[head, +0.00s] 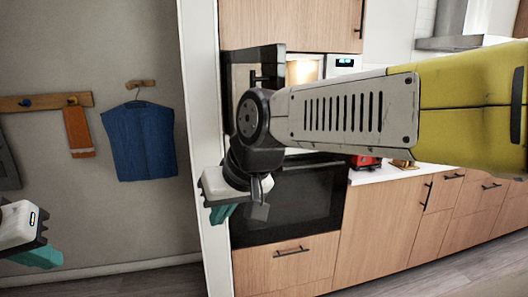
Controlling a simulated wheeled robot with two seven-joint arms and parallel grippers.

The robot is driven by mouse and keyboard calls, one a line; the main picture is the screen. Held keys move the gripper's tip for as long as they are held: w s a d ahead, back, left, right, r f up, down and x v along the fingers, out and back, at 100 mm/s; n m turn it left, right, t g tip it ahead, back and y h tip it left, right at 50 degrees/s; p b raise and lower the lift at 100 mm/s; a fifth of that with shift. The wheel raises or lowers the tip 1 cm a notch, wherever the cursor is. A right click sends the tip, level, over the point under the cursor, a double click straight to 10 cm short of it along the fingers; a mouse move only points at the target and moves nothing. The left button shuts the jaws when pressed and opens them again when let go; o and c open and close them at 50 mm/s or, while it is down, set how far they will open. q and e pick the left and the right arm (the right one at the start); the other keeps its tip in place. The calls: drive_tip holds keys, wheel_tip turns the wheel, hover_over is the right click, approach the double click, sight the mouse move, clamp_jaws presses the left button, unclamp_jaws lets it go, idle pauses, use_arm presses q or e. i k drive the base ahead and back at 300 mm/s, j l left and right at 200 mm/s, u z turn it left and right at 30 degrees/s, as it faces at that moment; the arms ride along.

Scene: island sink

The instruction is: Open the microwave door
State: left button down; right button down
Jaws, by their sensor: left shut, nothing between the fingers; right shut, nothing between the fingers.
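The microwave (345,63) is built into the wood cabinet column, above the oven. Its dark door (238,75) stands swung open to the left, with a handle on it, and a lit interior (304,70) shows. My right arm crosses in front and hides the lower part of the microwave. My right gripper (222,213) is shut and empty, with teal fingers pointing down, below the door and in front of the oven's left edge. My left gripper (38,257) is shut and empty at the lower left edge, far from the microwave.
A black oven (290,205) sits under the microwave, above a wood drawer (290,252). A red object (366,162) stands on the white counter at right. A blue garment (143,140) and an orange cloth (78,130) hang on the left wall. Floor shows at the bottom.

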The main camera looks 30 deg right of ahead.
sight(263, 66)
drive_tip(key=i+l+z, duration=0.1)
drive_tip(key=l, duration=0.3)
drive_tip(key=i+l+z, duration=0.1)
drive_tip(key=l, duration=0.25)
drive_tip(key=k+l+z, duration=0.2)
drive_tip(key=k+l, duration=0.2)
drive_tip(key=l, duration=0.2)
